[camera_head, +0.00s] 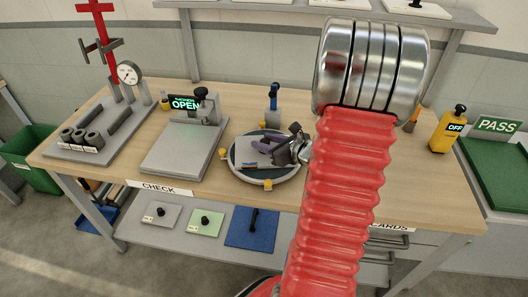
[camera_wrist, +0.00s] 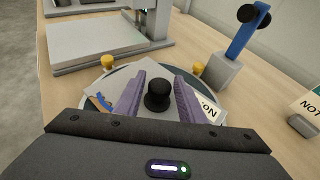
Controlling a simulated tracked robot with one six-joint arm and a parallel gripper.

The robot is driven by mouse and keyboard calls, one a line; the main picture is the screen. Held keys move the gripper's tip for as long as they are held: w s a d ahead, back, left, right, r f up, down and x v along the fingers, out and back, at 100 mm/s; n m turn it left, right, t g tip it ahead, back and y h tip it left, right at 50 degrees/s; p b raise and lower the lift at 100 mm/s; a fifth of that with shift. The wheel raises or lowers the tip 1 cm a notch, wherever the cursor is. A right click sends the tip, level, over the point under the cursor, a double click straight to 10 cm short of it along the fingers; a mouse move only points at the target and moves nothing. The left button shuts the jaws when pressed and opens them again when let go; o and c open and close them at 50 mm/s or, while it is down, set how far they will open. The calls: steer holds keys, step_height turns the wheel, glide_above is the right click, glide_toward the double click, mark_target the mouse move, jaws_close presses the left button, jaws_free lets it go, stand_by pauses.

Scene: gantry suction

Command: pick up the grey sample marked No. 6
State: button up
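A grey plate (camera_head: 250,159) with a black knob lies on a round turntable (camera_head: 240,178) on the bench. In the wrist view the plate (camera_wrist: 115,87) has a blue mark at its left and a white label (camera_wrist: 208,107) at its right. The label shows part of "No"; its number is hidden, so I cannot confirm a 6. My gripper (camera_head: 276,148) is low over the plate. In the wrist view its purple fingers (camera_wrist: 159,78) stand either side of the black knob (camera_wrist: 157,94), apparently with gaps. The plate appears to rest on the turntable.
A flat press (camera_head: 182,148) with an "OPEN" sign stands left of the turntable. A blue-handled post (camera_head: 273,103) stands close behind it. Grey, green and blue plates (camera_head: 252,228) lie on the lower shelf. A yellow "OFF" box (camera_head: 447,132) and green "PASS" tray (camera_head: 495,172) are right.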

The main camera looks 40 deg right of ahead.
mark_target(265, 141)
jaws_close()
steer(key=shift+r, duration=0.15)
stand_by(0.4)
step_height(265, 141, up, 10)
steer(key=shift+f, duration=0.1)
stand_by(0.4)
stand_by(0.5)
